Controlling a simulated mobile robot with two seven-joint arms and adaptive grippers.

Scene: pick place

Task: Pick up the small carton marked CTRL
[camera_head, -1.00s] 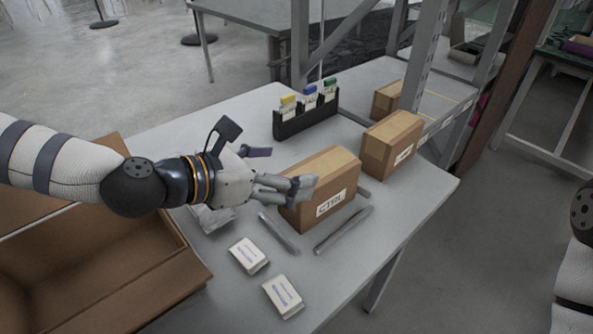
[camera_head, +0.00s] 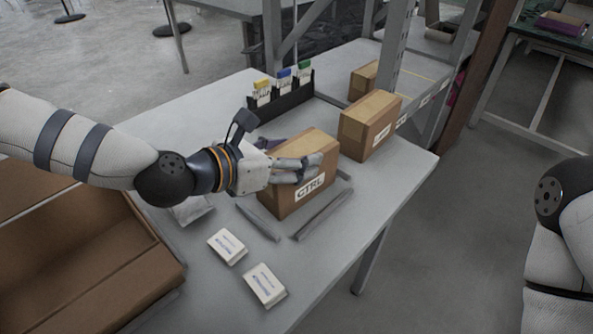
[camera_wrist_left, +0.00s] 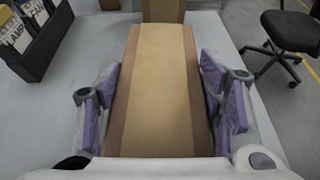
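The small brown carton marked CTRL (camera_head: 300,195) stands on the grey table, its label facing the front. My left gripper (camera_head: 292,157) reaches over it from the left, with one finger across the labelled side and the other mostly hidden behind the carton. In the left wrist view the carton (camera_wrist_left: 155,95) runs between the two purple-padded fingers (camera_wrist_left: 160,100). The pads are spread and close to its sides, with a narrow gap visible; firm contact does not show. My right gripper is out of view.
Another carton (camera_head: 368,128) stands just beyond, with a third (camera_head: 362,80) behind it. A black file holder (camera_head: 282,103) is at the back. Grey bars (camera_head: 322,215) and small white boxes (camera_head: 227,246) lie in front. A large open cardboard box (camera_head: 70,270) is at left.

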